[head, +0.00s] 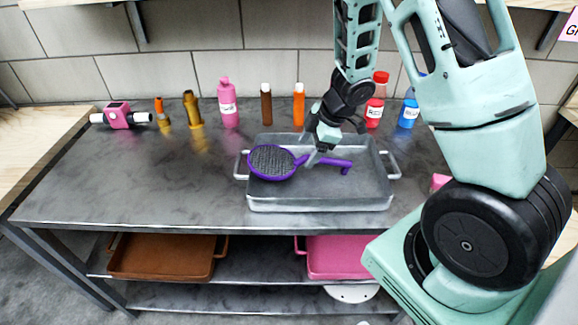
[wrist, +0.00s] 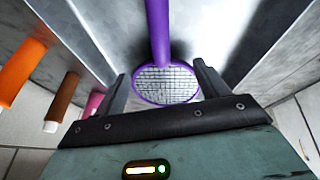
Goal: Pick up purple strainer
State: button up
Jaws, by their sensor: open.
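The purple strainer (head: 272,162) has a round grey mesh and a purple handle, and it rests in the grey metal tray (head: 320,203) on the table. Its handle points right in the head view, toward the tray's right side. My gripper (head: 313,160) is over the tray, close to the point where the handle meets the mesh. In the wrist view the strainer (wrist: 168,84) shows beyond and between the two fingers of my gripper (wrist: 160,85), with the handle running up the picture. The jaws are open, and no grip on the strainer shows.
Along the back stand a pink bottle (head: 229,105), brown (head: 266,104) and orange (head: 298,104) bottles, a red bottle (head: 376,102) and a blue bottle (head: 408,113). A pink device (head: 117,115) sits at the far left. The table's left part is clear. Brown (head: 165,257) and pink (head: 340,257) trays lie below.

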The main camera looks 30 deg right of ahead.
aim_at(299, 160)
jog(key=shift+b+x, duration=0.55)
jog(key=shift+x, duration=2.45)
jog(key=shift+w+r, duration=0.1)
jog(key=shift+w, duration=0.1)
grip_shut()
